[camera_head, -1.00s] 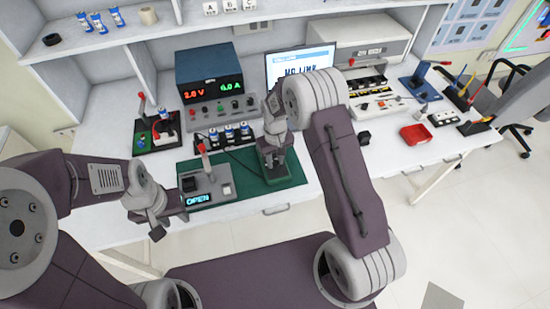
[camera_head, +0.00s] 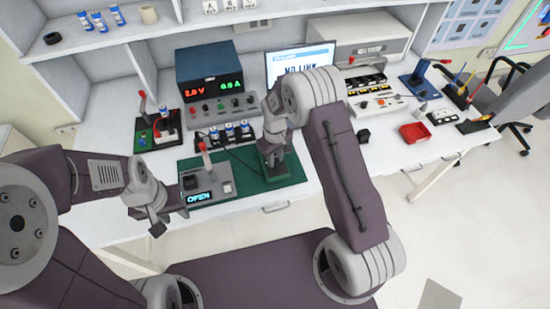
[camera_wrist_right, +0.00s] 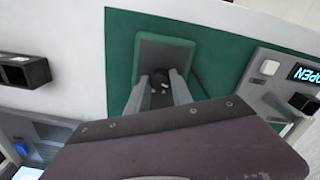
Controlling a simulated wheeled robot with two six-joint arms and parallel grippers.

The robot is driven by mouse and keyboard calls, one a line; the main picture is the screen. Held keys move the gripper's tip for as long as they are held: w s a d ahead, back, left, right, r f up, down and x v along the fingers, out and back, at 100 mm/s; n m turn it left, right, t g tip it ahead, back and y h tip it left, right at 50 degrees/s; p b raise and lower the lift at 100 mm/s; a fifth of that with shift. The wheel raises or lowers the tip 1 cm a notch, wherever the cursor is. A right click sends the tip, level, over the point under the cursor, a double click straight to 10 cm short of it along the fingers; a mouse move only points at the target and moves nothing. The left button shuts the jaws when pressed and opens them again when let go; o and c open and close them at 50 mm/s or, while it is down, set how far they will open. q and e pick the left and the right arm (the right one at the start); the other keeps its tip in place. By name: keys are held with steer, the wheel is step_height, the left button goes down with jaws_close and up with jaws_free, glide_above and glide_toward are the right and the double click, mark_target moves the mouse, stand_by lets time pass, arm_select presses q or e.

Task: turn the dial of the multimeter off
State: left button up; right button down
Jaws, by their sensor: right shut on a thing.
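The multimeter is a dark green-grey case (camera_wrist_right: 162,52) lying on the green mat in the right wrist view. Its small dark dial (camera_wrist_right: 159,82) sits between my right gripper's fingertips (camera_wrist_right: 160,88). The right gripper is shut on the dial. The dial's pointer and markings are too small to read. In the head view my right gripper (camera_head: 273,158) points down over the mat and largely hides the multimeter. My left gripper (camera_head: 160,213) hangs at the bench's front edge, left of the OPEN box, apart from the multimeter. Its jaw opening is unclear.
A grey box with a lit OPEN display (camera_head: 199,197) and a red-tipped lever stands left of the multimeter on the green mat (camera_head: 291,171). A power supply (camera_head: 209,88) and a NO LINK screen (camera_head: 300,62) stand behind. A red tray (camera_head: 414,134) lies right.

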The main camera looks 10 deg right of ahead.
mark_target(275, 160)
steer(key=c, duration=1.1)
jaws_free()
steer(key=shift+r, duration=0.1)
step_height(275, 160, up, 9)
steer(key=shift+f, duration=0.1)
